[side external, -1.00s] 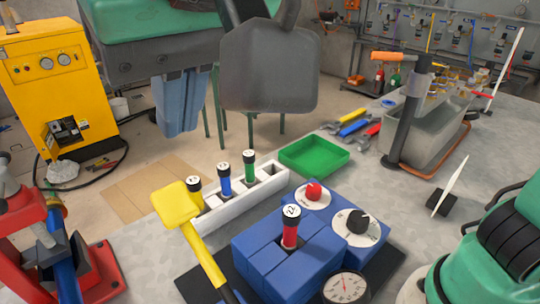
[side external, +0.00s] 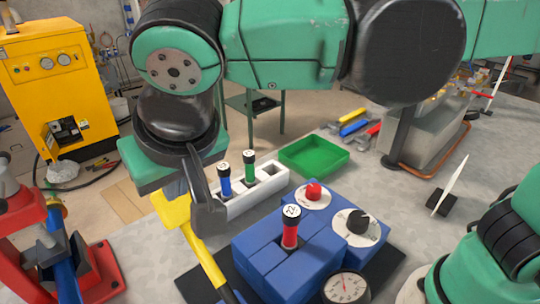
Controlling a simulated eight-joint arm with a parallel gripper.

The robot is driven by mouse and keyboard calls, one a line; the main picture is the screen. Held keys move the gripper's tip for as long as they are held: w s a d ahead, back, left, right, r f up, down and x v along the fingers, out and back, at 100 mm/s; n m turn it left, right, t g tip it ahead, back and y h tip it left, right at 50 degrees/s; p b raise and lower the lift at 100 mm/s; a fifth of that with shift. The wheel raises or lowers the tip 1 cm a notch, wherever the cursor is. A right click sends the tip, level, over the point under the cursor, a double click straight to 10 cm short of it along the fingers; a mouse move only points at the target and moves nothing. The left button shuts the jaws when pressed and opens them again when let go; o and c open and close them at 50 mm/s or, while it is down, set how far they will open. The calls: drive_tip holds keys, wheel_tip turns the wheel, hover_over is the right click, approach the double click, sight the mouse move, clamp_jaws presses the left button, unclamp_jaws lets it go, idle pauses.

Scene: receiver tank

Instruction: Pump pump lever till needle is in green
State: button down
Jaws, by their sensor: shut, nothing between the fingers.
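The yellow lever (side external: 203,262) has a broad paddle end (side external: 170,208) at upper left. Its shaft slopes down beside the blue block (side external: 295,258) to the bottom of the picture. My gripper (side external: 207,208) is shut and empty, its dark finger pointing down over the paddle end and hiding part of it. I cannot tell whether it touches the lever. The round white gauge (side external: 346,287) stands at the block's front, cut by the lower edge. Its thin needle shows, but I cannot make out a green zone.
A white rack (side external: 262,190) holds blue and green cylinders behind the lever. A red cylinder (side external: 290,228), a red knob (side external: 313,191) and a black knob (side external: 358,222) are on the block. An empty green tray (side external: 314,157) lies behind.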

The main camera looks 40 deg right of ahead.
drive_tip(key=shift+x, duration=1.1)
drive_tip(key=shift+w+f, duration=0.1)
drive_tip(key=w+f+g, duration=0.4)
drive_tip(key=f+g, duration=0.1)
drive_tip(key=f, duration=0.3)
drive_tip(key=shift+w+f, duration=0.15)
drive_tip(key=shift+f, duration=0.15)
drive_tip(key=r, duration=0.9)
drive_tip(key=s+r, duration=0.1)
drive_tip(key=r, duration=0.4)
drive_tip(key=shift+r, duration=0.25)
drive_tip(key=shift+s, duration=0.15)
